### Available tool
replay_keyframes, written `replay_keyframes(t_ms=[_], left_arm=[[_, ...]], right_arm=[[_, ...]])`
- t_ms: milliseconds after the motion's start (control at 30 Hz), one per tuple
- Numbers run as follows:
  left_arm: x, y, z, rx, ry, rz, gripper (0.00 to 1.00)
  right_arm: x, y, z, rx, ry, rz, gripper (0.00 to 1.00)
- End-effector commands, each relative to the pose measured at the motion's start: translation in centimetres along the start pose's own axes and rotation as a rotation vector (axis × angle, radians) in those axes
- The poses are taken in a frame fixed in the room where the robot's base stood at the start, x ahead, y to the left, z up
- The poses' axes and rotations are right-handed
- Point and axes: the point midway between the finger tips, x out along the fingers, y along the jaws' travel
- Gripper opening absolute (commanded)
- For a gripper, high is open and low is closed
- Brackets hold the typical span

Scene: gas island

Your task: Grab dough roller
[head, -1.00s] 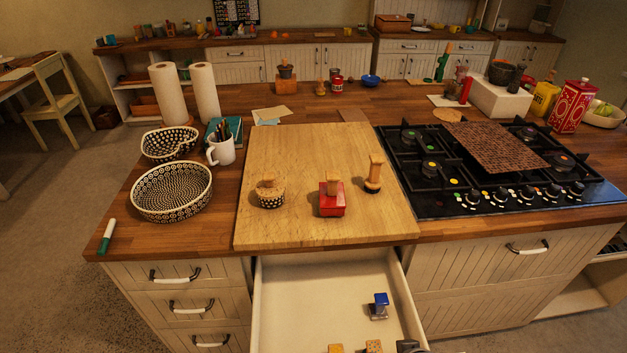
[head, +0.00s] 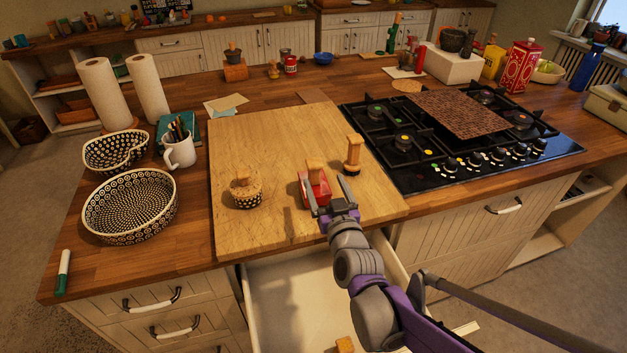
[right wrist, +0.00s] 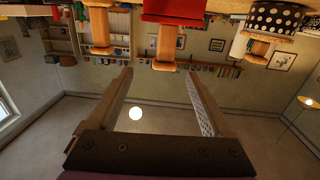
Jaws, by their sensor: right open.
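I cannot tell which is the dough roller; no long rolling pin shows. My right gripper (head: 328,193) is open and empty, its fingers at the red block in the head view. In the upside-down right wrist view, the red block (right wrist: 174,10) and its handle lie just beyond the open fingertips (right wrist: 158,75), apart from them. My left gripper is not in view.
The wooden board (head: 270,145) lies on the counter above an open drawer (head: 290,300), partly hidden by my right arm. A gas hob (head: 440,165) is to the right. Patterned bowls (head: 130,210) and a white mug (head: 180,153) stand to the left.

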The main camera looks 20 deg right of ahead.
Motion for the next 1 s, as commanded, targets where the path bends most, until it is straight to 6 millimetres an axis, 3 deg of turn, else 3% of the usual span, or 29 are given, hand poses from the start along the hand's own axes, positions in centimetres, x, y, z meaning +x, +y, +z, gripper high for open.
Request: replay_keyframes(t_ms=[800, 1000], left_arm=[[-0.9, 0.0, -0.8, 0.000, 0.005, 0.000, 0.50], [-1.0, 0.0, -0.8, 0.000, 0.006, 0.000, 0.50]], right_arm=[[10.1, -0.6, -0.7, -0.001, 0.025, 0.011, 0.85], [11.1, -0.5, -0.6, -0.001, 0.024, 0.011, 0.85]])
